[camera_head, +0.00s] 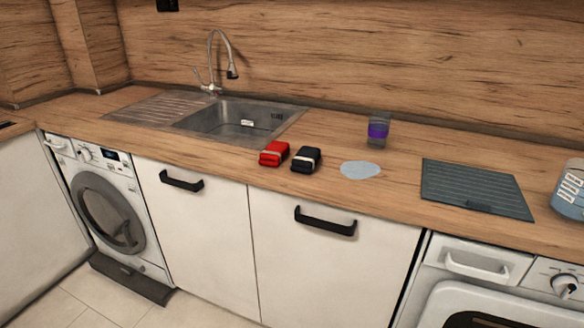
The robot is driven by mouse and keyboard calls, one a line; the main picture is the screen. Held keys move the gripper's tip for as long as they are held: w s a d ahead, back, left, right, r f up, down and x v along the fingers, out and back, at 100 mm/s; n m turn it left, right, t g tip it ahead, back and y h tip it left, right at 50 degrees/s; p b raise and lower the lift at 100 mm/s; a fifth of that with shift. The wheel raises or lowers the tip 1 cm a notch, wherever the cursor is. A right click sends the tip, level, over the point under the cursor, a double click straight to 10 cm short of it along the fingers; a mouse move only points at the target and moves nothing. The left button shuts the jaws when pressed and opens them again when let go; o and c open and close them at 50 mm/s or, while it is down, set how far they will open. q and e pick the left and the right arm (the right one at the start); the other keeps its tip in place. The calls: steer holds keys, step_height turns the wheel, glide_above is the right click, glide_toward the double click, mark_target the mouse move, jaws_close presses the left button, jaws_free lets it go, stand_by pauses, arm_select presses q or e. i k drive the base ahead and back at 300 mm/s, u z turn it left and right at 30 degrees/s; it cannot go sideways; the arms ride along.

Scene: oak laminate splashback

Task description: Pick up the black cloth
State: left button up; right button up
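The black cloth (306,159) is a small folded bundle with a pale band around it. It lies on the wooden counter, right of the sink and close to the front edge. A similar red cloth (274,153), also folded with a pale band, lies just to its left with a narrow gap between them. Neither of my grippers shows in the head view, and nothing covers the black cloth.
A steel sink (290,122) with a tap (214,80) is behind left. A light blue puddle-like patch (360,170), a purple-banded glass (378,130), a dark ribbed mat (476,186) and a blue-grey container (570,192) are to the right. Handled cabinet doors (335,255) are below.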

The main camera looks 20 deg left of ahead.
mark_target(305, 161)
steer(key=u, duration=1.55)
steer(key=i, duration=0.6)
steer(key=z, duration=0.75)
